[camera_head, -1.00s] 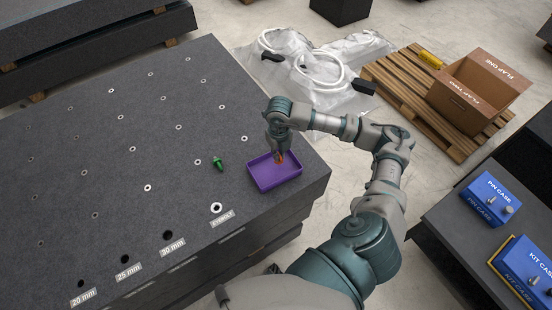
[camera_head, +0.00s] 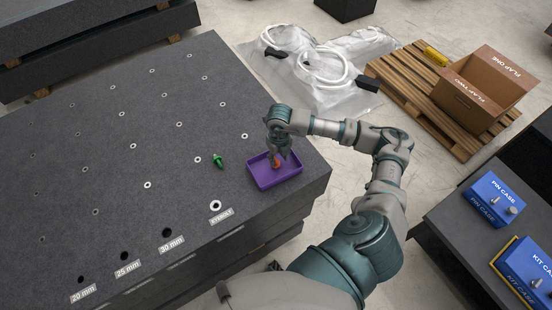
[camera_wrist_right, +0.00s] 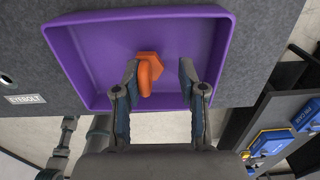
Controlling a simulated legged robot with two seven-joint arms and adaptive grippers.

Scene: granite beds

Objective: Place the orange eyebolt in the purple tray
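The purple tray (camera_head: 263,183) lies on the granite bed near its right corner; it also fills much of the right wrist view (camera_wrist_right: 80,60). The orange eyebolt (camera_head: 276,163) is inside the tray's outline, below my right gripper (camera_head: 279,153). In the right wrist view the eyebolt (camera_wrist_right: 149,72) appears over the tray floor, its ring toward me. My right gripper (camera_wrist_right: 158,72) has its fingers apart, with the eyebolt between them, close to the left finger and with a clear gap to the right one. My left gripper is not in view.
A green bolt-like piece (camera_head: 218,160) stands on the granite bed (camera_head: 120,170) left of the tray. Labelled holes line the front edge. Blue cases (camera_head: 495,198) sit on another bed at right. A cardboard box (camera_head: 482,85) stands on a pallet behind.

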